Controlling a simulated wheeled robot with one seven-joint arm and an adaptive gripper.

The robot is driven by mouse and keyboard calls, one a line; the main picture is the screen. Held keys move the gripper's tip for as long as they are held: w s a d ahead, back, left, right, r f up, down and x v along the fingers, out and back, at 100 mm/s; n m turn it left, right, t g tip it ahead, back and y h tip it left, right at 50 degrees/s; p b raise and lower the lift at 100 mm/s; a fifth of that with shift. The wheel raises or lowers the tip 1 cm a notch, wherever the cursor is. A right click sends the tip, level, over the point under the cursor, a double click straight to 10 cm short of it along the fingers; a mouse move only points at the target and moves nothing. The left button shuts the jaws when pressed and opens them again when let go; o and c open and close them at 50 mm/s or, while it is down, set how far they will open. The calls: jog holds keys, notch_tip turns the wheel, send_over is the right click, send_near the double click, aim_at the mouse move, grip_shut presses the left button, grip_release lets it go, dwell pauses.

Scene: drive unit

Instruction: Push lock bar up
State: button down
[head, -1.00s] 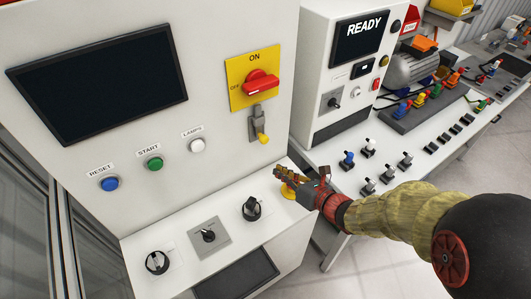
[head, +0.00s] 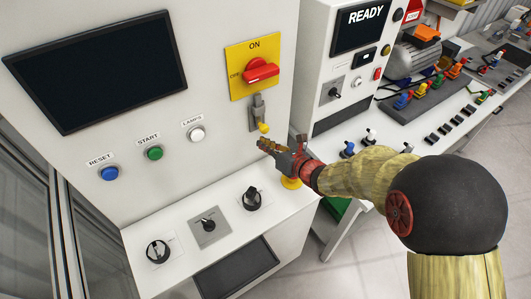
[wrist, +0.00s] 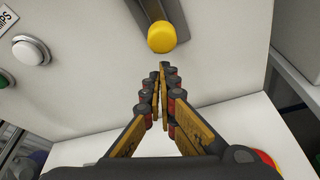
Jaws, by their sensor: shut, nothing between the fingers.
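The lock bar (head: 257,114) is a grey latch with a yellow round tip, mounted on the white cabinet front below the red rotary switch (head: 261,71) on its yellow plate. In the wrist view the yellow tip (wrist: 161,37) of the lock bar shows at the top centre, with the grey bar behind it. My gripper (head: 264,145) is just below the yellow tip; it also shows in the wrist view (wrist: 161,68). Its fingers are shut and empty, pointing at the cabinet front. In the wrist view a gap shows between the fingertips and the yellow tip.
Blue, green and white buttons (head: 196,134) are left of the lock bar. The ledge below holds black knobs (head: 251,198) and a yellow-based button (head: 291,183) under my gripper. A second cabinet (head: 345,55) stands to the right.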

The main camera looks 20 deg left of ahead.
aim_at(262, 115)
jog(key=shift+w+d+r, duration=0.15)
jog(key=shift+d+r, duration=0.05)
jog(key=shift+r, duration=0.3)
jog(key=shift+r, duration=0.1)
notch_tip(262, 115, up, 5)
jog(key=shift+f+p, duration=0.2)
jog(key=shift+p, duration=0.9)
jog(key=shift+w, duration=0.1)
